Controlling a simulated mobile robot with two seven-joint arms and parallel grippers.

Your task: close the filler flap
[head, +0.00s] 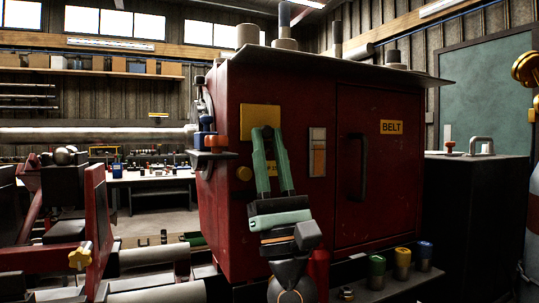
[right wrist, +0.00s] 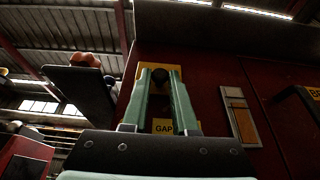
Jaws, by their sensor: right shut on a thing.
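The yellow filler flap (head: 260,116) is a plate high on the red machine housing's front, and it also shows behind my fingertips in the right wrist view (right wrist: 150,68). I cannot tell whether it lies flush with the housing. My right gripper (head: 265,131) points up in front of it, its green fingers overlapping the plate's lower part. In the right wrist view, the fingers (right wrist: 160,74) close around a dark round knob (right wrist: 160,84) in front of the plate. The fingers partly hide the knob and plate. My left gripper is not in view.
A yellow label (right wrist: 163,126) is partly covered by the fingers. To the right are a narrow gauge panel (head: 317,152) and the BELT door with its dark handle (head: 359,167). A small shelf with blue and orange items (head: 208,142) juts out left.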

